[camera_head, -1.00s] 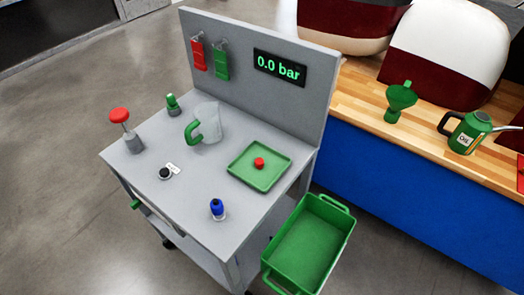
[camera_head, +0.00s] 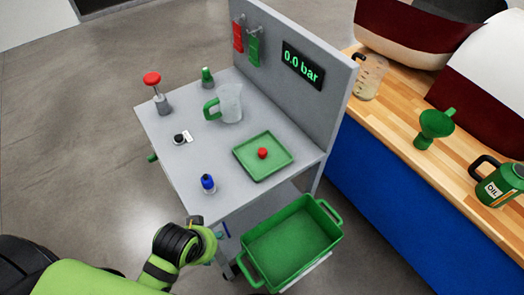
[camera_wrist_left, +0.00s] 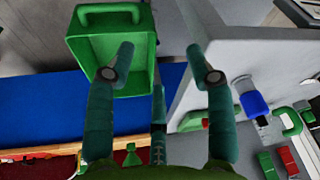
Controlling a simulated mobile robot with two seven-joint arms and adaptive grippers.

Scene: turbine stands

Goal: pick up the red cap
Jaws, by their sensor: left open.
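The small red cap (camera_head: 262,153) lies in a shallow green tray (camera_head: 247,170) on the grey cart top (camera_head: 185,160). My left arm comes in from the lower left in the head view, beside the cart's front edge and apart from the cap. Its fingers are hard to make out there. In the left wrist view my left gripper (camera_wrist_left: 161,62) is open, with nothing between its fingers. Something green with a spot of red shows behind one finger there; I cannot tell whether it is the tray and cap. My right gripper is not in view.
A back panel (camera_head: 325,105) rises behind. A wooden bench (camera_head: 405,120) stands at right.

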